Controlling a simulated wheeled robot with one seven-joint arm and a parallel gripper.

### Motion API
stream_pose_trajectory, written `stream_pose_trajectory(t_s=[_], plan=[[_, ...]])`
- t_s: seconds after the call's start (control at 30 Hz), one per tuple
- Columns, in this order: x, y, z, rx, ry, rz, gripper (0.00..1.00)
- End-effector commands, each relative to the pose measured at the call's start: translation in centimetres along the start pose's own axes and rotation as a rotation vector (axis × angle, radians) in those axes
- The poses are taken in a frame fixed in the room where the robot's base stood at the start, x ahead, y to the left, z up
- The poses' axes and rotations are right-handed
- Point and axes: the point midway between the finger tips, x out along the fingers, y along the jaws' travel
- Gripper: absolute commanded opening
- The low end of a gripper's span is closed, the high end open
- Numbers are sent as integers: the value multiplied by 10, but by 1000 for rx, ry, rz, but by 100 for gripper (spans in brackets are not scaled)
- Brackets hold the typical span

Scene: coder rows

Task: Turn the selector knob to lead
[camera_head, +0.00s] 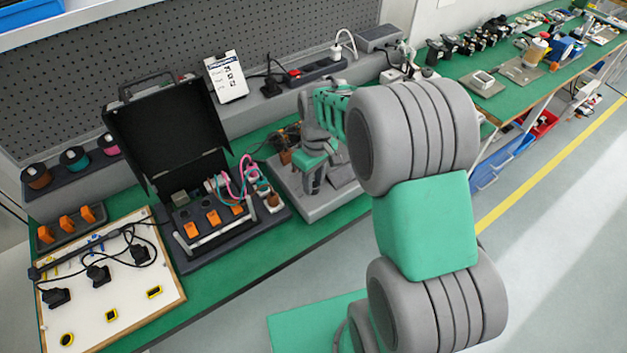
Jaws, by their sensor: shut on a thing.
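My gripper (312,187) is in the middle of the camera_head view, pointing down over a grey unit (310,211) on the green bench. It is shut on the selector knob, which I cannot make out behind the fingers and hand. The knob's markings, including lead, cannot be read from here, so its setting is unclear. My grey and green arm covers the right part of the unit.
An open black case (165,125) with cables and orange parts stands left of the gripper. A white board (125,285) with black plugs lies at the front left. A card (226,78) and power strip (318,70) are behind. More parts fill the far-right bench.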

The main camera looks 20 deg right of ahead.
Motion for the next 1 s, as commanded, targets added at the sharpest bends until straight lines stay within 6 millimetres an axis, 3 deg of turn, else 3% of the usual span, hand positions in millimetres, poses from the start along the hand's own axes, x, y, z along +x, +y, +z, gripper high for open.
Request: stream_pose_trajectory(t_s=[0.1,0.57,1.0], plan=[[0,0,0,-1,0,-1,0],[0,0,0,41,2,-1,0],[0,-1,0,347,19,-1,0]])
